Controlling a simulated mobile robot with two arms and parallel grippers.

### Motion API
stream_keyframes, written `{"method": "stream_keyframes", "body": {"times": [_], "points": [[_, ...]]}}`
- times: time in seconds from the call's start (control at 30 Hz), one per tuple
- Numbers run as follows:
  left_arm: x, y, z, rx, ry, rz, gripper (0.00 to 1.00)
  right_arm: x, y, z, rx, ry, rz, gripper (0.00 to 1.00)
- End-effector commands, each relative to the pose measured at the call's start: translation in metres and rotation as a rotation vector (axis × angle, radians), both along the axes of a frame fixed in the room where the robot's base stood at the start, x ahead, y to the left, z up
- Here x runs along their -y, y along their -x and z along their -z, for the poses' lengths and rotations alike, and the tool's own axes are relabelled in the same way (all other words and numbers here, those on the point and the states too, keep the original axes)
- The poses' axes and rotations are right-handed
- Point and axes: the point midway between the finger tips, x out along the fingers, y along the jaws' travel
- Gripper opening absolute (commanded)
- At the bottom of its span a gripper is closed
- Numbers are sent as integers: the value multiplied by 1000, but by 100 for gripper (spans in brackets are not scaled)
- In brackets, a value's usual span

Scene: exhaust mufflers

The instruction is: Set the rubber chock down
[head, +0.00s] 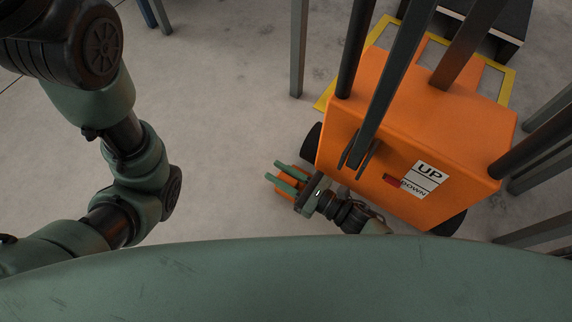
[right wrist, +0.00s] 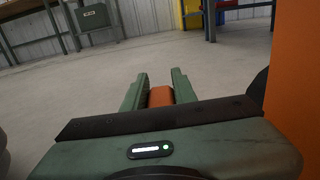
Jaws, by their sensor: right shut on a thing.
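The rubber chock (head: 285,195) is orange and sits between the fingers of my right gripper (head: 283,176), low near the floor in the head view. My right gripper is shut on it. In the right wrist view the chock (right wrist: 161,97) shows between the two green fingers of the gripper (right wrist: 160,90). Part of the chock is hidden by the fingers. I cannot tell whether it touches the floor. My left arm is at the left of the head view, but its gripper is not in view.
An orange wheeled machine (head: 400,130) with an UP/DOWN label stands just right of my right gripper. Its dark wheel (head: 311,142) is close to the chock. Grey posts (head: 298,50) stand behind. Concrete floor (head: 220,130) is clear to the left.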

Motion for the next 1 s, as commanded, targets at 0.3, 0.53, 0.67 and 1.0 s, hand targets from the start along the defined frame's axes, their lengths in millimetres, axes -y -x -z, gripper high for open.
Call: {"method": "stream_keyframes", "body": {"times": [0.3, 0.53, 0.67, 1.0], "points": [[0, 0, 2, 1, 0, 0, 49, -1, 1, 1, 2, -3, -1, 0], [-1, 3, 3, 6, 3, 1, 49, -1, 1, 3, 0, -1, 0, 49], [-1, 3, 3, 6, 3, 1, 49, -1, 1, 3, 1, -1, 0, 49], [-1, 2, -12, 4, 2, 1, 49, 18, 15, -2, -3, 1, 1, 49]]}}
